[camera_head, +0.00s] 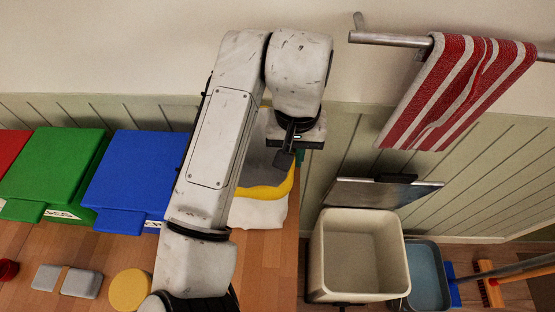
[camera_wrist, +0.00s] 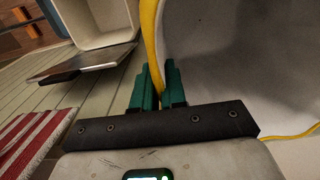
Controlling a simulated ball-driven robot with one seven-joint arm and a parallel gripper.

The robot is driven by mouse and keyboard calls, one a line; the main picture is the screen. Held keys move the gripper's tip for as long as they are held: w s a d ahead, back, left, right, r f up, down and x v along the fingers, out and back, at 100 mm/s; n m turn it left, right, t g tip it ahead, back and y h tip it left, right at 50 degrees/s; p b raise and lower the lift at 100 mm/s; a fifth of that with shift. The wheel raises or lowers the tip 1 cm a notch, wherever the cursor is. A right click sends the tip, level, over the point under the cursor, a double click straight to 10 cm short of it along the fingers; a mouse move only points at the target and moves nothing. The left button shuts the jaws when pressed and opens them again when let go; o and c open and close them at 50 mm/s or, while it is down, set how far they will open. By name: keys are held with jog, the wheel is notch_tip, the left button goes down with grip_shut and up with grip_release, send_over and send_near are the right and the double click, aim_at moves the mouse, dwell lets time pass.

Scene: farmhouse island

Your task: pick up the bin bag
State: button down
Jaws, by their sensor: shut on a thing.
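The bin bag (camera_head: 261,212) is white with a yellow band around its grey opening, and it rests on the wooden counter (camera_head: 270,260). In the wrist view, its pale grey surface (camera_wrist: 240,50) fills the right side, with the yellow band (camera_wrist: 151,35) along its edge. My gripper (camera_wrist: 157,82) has green fingers shut on the yellow band. In the head view my arm hides the bag's left part, and only a bit of green finger (camera_head: 300,157) shows beside the bag.
An open cream bin (camera_head: 316,258) with a raised metal lid (camera_head: 375,192) stands right of the counter. Blue (camera_head: 135,170), green (camera_head: 55,165) and red (camera_head: 10,150) boxes line the left. A striped towel (camera_head: 455,85) hangs on a rail. A blue-grey bucket (camera_head: 428,278) stands beside the bin.

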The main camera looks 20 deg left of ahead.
aim_at(293, 165)
jog(key=shift+r, duration=0.6)
jog(key=s+r, duration=0.1)
jog(key=r, duration=0.1)
jog(key=s+d+r, duration=0.1)
jog(key=r, duration=0.1)
jog(key=s+r+p, duration=0.1)
jog(key=s+r, duration=0.1)
jog(key=r, duration=0.1)
jog(key=shift+d+r, duration=0.1)
jog(key=shift+d, duration=0.05)
jog(key=s+d+r, duration=0.3)
jog(key=s+r, duration=0.1)
jog(key=s, duration=0.5)
jog(key=shift+d+r+b, duration=0.2)
jog(key=shift+d+b, duration=0.1)
jog(key=shift+d, duration=0.05)
